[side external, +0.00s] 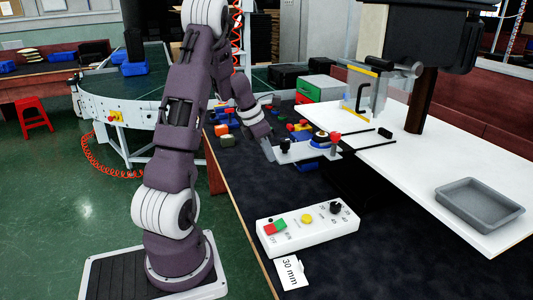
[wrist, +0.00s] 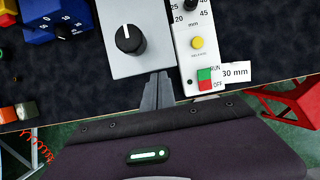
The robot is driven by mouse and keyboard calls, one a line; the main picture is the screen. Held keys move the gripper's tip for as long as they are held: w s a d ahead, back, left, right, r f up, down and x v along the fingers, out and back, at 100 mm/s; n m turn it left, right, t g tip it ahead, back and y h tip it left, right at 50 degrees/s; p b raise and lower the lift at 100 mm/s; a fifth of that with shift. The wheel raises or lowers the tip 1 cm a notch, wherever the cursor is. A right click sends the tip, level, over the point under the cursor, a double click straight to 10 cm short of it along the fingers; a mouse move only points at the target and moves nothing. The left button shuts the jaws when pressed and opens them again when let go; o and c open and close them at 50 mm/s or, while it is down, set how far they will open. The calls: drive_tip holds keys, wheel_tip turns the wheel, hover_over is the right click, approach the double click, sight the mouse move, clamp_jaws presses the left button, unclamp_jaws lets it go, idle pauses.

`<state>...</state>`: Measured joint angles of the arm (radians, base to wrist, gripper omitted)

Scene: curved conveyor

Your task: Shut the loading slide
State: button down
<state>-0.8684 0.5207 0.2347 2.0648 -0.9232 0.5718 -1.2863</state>
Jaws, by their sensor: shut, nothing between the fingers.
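The loading slide appears as a pale plate (side external: 300,152) standing out from the white machine table on dark rails (side external: 368,147). My gripper (wrist: 158,78) is shut and empty at the plate's outer edge. In the side view my gripper (side external: 269,153) is at the same end. I cannot tell whether it touches the plate.
A white control box (side external: 308,228) with red, green and yellow buttons and a "30 mm" card (side external: 291,272) lie in front of the slide. Several coloured blocks (side external: 228,140) lie behind. A grey tray (side external: 479,203) sits on the white machine table (side external: 440,170).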

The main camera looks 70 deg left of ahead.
sight(327, 137)
drive_tip(key=shift+w, duration=0.15)
drive_tip(key=w, duration=2.1)
drive_tip(key=shift+w, duration=0.55)
drive_tip(key=shift+w+r, duration=0.1)
drive_tip(key=shift+w, duration=0.15)
